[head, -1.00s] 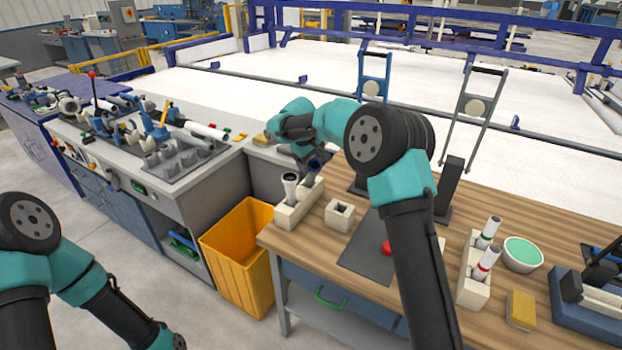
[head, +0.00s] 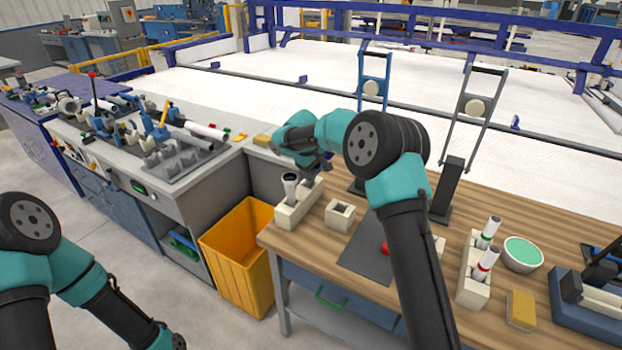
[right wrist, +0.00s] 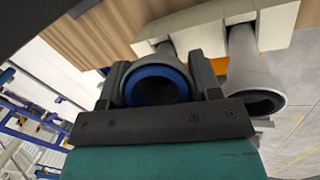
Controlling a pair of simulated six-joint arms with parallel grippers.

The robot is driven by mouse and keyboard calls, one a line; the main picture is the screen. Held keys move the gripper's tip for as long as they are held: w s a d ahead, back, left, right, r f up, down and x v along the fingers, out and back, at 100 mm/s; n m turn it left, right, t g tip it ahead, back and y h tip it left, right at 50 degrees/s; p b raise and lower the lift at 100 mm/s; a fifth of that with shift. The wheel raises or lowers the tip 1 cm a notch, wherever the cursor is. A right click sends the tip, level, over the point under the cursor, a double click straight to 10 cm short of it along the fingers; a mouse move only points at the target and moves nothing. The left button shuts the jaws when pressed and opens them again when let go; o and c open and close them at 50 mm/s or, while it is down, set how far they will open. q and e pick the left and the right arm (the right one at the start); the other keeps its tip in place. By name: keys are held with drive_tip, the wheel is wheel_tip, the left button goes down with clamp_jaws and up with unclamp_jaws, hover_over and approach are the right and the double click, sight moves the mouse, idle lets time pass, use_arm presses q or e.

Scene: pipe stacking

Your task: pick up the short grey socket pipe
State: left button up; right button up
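The short grey socket pipe (right wrist: 158,82), with a blue ring inside its mouth, stands in a cream holder block (head: 296,210) at the table's left end. My right gripper (right wrist: 157,85) has one finger on each side of this pipe, close to its wall. I cannot tell whether the fingers press on it. In the head view my right gripper (head: 322,164) hides the pipe. A second, paler pipe (right wrist: 254,82) with a black mouth stands beside it in the same block; it also shows in the head view (head: 290,186). My left gripper is not clearly seen; only its arm shows at lower left.
An empty cream square block (head: 340,215) and a dark mat (head: 362,252) lie to the right. Farther right are a rack (head: 472,285) with two white pipes, a green-topped bowl (head: 522,253) and a yellow sponge (head: 521,309). An orange bin (head: 240,255) stands off the table's left end.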

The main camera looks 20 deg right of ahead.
drive_tip(key=c, duration=0.7)
drive_tip(key=shift+c, duration=0.2)
drive_tip(key=shift+r, duration=0.1)
drive_tip(key=shift+r, duration=1.75)
drive_tip(key=s+a, duration=0.2)
drive_tip(key=s, duration=0.5)
drive_tip(key=s+a+r, duration=0.1)
drive_tip(key=s+a, duration=0.1)
drive_tip(key=s, duration=0.6)
drive_tip(key=shift+s+a+r, duration=0.15)
drive_tip(key=shift+a, duration=0.25)
